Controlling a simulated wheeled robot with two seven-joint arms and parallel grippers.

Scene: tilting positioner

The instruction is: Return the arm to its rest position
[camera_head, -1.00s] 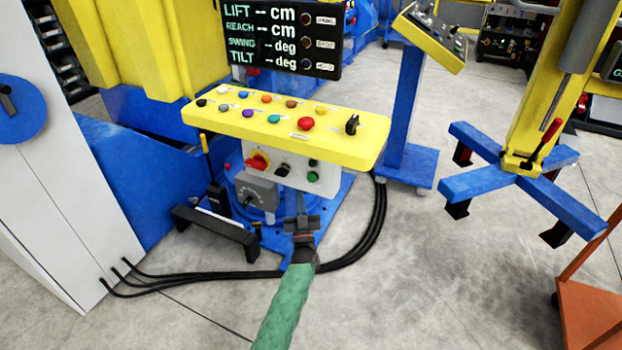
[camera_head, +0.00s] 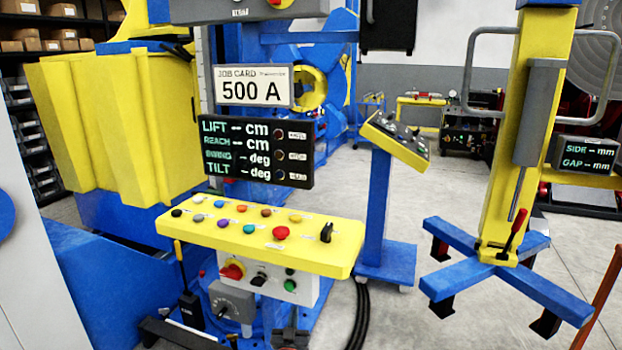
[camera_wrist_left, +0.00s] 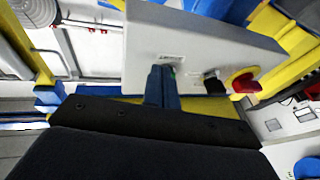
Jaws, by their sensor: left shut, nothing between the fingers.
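My left gripper (camera_head: 290,338) shows only in part at the bottom edge of the head view, in front of and below the yellow control console (camera_head: 335,252). In the left wrist view its fingers (camera_wrist_left: 162,88) are together with nothing between them. They point at the grey front panel (camera_wrist_left: 195,52) of the console. Whether they touch it I cannot tell. My right gripper is in neither view.
The console carries several coloured buttons, a red button (camera_head: 281,233) and a black switch (camera_head: 326,232). A display (camera_head: 257,152) and a 500 A card (camera_head: 252,89) stand behind. A blue-footed yellow stand (camera_head: 505,170) is at right, with floor between.

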